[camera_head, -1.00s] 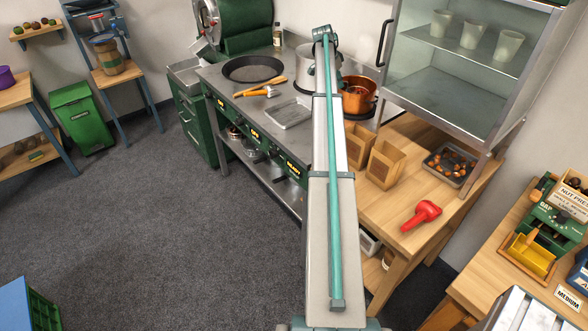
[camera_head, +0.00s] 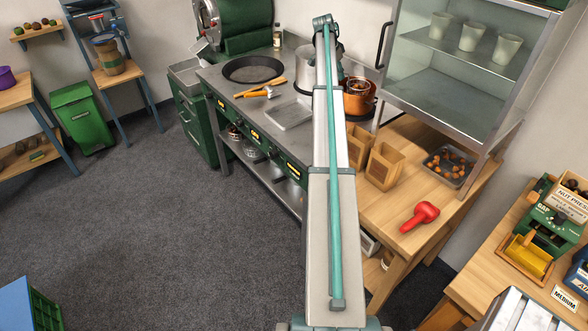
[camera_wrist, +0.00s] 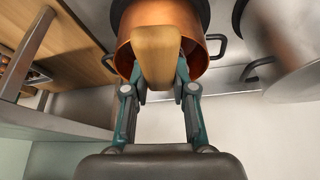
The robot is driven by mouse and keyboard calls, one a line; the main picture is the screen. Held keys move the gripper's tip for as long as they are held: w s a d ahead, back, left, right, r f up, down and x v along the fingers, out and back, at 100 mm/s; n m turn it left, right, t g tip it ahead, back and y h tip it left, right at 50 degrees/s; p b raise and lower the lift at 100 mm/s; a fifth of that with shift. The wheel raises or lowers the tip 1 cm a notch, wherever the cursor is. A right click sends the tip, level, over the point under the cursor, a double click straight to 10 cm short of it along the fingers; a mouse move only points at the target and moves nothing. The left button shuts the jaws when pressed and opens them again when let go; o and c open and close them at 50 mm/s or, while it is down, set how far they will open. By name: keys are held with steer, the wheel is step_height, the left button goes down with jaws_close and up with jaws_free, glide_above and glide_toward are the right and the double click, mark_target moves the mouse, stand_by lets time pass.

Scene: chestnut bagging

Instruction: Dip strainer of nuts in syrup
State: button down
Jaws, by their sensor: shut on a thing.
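My gripper (camera_wrist: 160,88) is shut on a wooden handle, the strainer's handle (camera_wrist: 155,48), in the wrist view. The copper pot (camera_wrist: 208,50) shows behind and around the handle. In the head view the copper pot (camera_head: 361,108) stands at the right end of the steel counter. A small round strainer (camera_head: 357,84) shows at the pot's mouth, partly behind my arm. I cannot tell how deep it sits, and the syrup and the nuts in it cannot be made out. My gripper is hidden behind my arm in the head view.
A steel pot (camera_head: 334,66) stands left of the copper pot. A glass-fronted cabinet (camera_head: 430,90) stands close on the right.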

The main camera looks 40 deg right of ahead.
steer(key=shift+r+p, duration=1.1)
steer(key=shift+r, duration=3)
steer(key=shift+r+p, duration=0.5)
steer(key=shift+r, duration=1.5)
